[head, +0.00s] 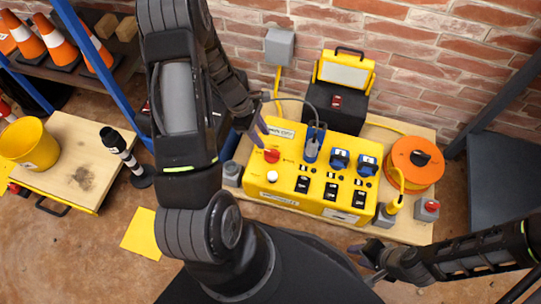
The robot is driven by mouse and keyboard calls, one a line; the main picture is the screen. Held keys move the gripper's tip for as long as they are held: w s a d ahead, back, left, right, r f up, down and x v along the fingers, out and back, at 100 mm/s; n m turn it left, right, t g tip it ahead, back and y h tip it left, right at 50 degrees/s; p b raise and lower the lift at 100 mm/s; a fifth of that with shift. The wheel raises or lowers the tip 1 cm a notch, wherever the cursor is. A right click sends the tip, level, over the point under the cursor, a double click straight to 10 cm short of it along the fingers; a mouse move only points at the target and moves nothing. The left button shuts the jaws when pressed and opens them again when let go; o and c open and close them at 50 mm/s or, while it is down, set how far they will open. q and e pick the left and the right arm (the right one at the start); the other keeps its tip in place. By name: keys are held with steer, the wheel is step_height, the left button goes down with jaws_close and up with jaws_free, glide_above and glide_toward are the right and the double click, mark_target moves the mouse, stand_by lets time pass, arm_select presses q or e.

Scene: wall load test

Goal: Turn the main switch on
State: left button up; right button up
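The yellow power box (315,207) stands on a wooden-topped bench against the brick wall. A red knob (271,156), which looks like the main switch, sits on its upper left; its setting is too small to read. A white round button (272,177) lies just below it. My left gripper (262,138) is just above and left of the red knob, its purple-grey fingers apart and seemingly empty. I cannot tell whether it touches the knob. My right gripper (362,265) is open and empty in front of the bench, lower right of the box.
Several black rocker switches (331,191) and blue sockets (340,161) fill the box's top; a grey plug (314,146) sits at the leftmost socket. A work lamp (345,75) stands behind, an orange cable reel (413,163) at right. My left arm covers the area left of the box.

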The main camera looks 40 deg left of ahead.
mark_target(272, 152)
arm_select(q)
steer(key=shift+r, duration=0.1)
steer(key=b+x, duration=0.2)
steer(key=x, duration=0.6)
steer(key=shift+b, duration=0.3)
jaws_close()
stand_by(0.5)
